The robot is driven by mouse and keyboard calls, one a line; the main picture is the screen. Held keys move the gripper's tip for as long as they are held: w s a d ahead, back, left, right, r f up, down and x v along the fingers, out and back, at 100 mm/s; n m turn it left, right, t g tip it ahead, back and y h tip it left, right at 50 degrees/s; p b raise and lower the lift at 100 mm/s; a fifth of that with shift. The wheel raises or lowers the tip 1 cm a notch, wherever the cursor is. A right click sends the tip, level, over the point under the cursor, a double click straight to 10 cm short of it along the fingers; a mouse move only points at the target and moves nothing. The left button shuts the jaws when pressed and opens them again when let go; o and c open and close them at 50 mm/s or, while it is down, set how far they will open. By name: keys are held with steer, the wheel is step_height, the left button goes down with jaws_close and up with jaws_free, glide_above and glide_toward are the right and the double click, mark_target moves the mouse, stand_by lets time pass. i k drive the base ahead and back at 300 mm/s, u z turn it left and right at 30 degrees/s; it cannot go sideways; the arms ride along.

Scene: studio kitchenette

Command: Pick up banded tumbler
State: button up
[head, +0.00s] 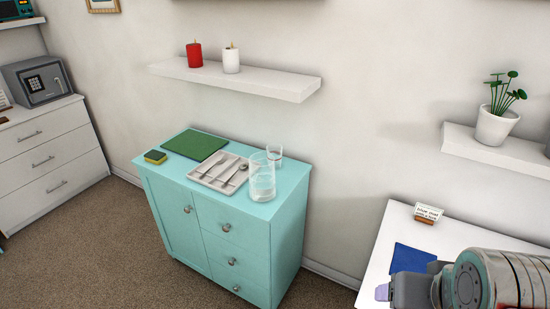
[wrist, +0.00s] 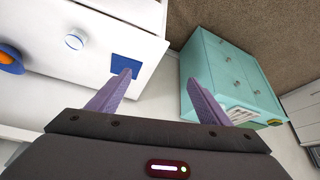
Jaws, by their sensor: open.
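A small pale cup with a blue band (wrist: 75,40) stands on the white table (wrist: 40,30) in the wrist view, beyond my gripper and to its left; it looks like the banded tumbler. It does not show in the head view. My gripper (wrist: 160,84) is open and empty, its two purple fingers apart and not touching anything. In the head view, my gripper is at the lower right over the table, with one purple finger visible (head: 382,292).
A blue mat (head: 411,259) and a small sign (head: 428,212) are on the table. A blue and orange object (wrist: 10,62) is at the wrist view's left edge. The turquoise cabinet (head: 180,222) holds a glass pitcher (head: 262,180), a clear glass (head: 275,152) and a cutlery tray (head: 205,172).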

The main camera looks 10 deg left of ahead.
mark_target(276, 150)
steer(key=k, duration=1.3)
steer(key=u, duration=0.5)
steer(key=i, duration=0.7)
steer(key=u, duration=0.6)
steer(key=i, duration=1.5)
steer(key=z, duration=0.55)
